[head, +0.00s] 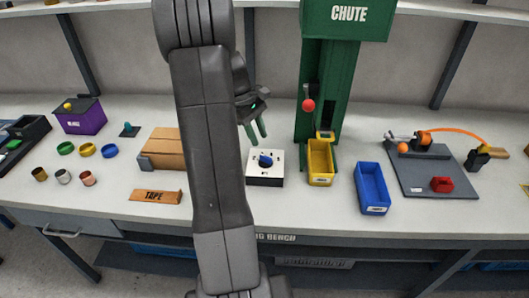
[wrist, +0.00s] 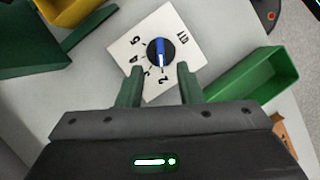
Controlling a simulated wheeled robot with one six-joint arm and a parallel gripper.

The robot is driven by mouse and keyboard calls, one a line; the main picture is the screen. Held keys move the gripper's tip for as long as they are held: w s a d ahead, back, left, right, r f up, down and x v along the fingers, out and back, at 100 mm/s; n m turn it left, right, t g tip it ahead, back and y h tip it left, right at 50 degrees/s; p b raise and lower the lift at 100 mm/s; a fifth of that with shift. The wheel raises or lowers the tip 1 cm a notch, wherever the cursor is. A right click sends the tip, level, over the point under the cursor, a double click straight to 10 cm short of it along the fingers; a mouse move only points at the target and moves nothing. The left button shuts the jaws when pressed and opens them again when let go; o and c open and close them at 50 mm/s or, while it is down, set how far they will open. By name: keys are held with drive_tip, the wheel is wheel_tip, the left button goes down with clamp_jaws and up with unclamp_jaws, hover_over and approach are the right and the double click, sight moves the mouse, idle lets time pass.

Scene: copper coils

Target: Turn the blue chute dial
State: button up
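The blue dial (head: 265,160) sits on a white plate (head: 253,179) on the bench, in front of the green chute (head: 318,80). In the wrist view the dial (wrist: 158,50) is a blue bar on a black round base, with numbers printed around it on the plate (wrist: 188,62). A pale mark on the bar points down in the picture, roughly toward the 2. My gripper (head: 257,132) is above and just behind the dial. In the wrist view its green fingers (wrist: 159,76) are apart with nothing between them, and the dial shows just beyond their tips.
A yellow bin (head: 320,163) and a blue bin (head: 372,188) stand right of the dial. A red-knobbed lever (head: 308,105) is on the chute. A green open tray (wrist: 252,82) lies close to the plate in the wrist view. My arm hides part of the bench left of the dial.

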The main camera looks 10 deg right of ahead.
sight(266, 156)
drive_tip(key=x, duration=0.7)
drive_tip(key=shift+f, duration=0.2)
clamp_jaws()
